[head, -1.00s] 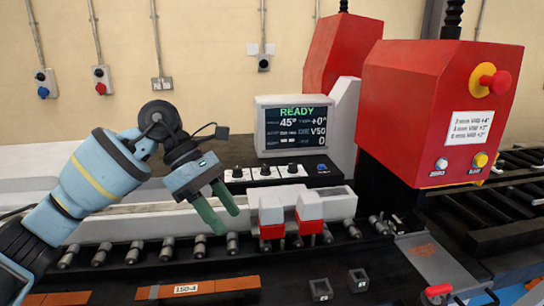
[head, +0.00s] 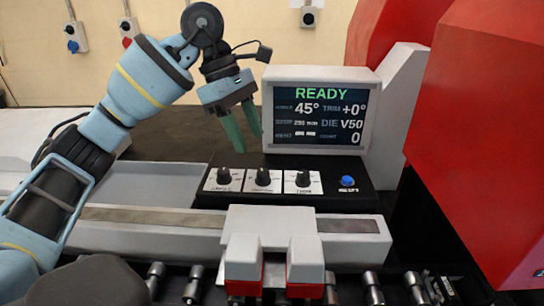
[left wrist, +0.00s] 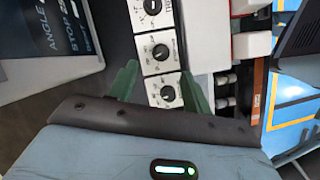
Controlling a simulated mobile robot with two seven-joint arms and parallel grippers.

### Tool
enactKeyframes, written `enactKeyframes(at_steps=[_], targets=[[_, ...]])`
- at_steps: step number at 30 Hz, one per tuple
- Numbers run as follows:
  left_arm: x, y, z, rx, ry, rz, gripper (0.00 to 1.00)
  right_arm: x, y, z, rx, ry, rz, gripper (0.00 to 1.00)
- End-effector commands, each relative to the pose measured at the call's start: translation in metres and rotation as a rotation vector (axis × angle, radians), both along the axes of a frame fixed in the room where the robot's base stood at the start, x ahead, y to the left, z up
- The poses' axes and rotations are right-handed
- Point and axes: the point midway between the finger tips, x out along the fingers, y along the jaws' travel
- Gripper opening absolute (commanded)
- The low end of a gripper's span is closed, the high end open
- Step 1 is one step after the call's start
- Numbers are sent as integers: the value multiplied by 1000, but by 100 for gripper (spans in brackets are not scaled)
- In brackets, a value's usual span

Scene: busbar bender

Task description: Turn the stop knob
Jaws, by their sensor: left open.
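The stop knob (head: 263,176) appears to be the middle of three black knobs on white plates, though its small label is hard to read. In the left wrist view the middle knob (left wrist: 160,52) lies just beyond my fingertips. My left gripper (head: 246,140) is open and empty, with its green fingers pointing down. It hangs above and behind the knob row, left of the screen. In the left wrist view the fingers (left wrist: 160,72) flank the lowest knob (left wrist: 167,93) in the picture, apparently without touching it. My right gripper is out of view.
The screen (head: 319,112) reads READY and stands close to the right of my left gripper. A blue button (head: 347,181) sits right of the knobs. Red and white clamp blocks (head: 305,262) stand in front. A large red housing (head: 465,150) fills the right side.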

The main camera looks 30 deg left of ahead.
Motion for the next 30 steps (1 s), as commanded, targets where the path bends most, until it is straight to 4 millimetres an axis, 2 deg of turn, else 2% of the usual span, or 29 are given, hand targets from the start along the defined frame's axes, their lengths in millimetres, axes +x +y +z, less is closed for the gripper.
enactKeyframes(at_steps=[5, 8, 15, 21, 30], targets=[[0, -1, -4, 1, 2, -1, 50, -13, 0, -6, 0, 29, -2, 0], [1, -5, -14, 1, 3, -1, 50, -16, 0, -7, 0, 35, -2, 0], [2, -19, -47, 1, 2, -1, 50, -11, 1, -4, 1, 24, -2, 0], [4, -27, -66, 0, 1, 0, 50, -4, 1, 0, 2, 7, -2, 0], [4, -30, -72, -1, -1, -1, 50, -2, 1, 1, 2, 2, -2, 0]])
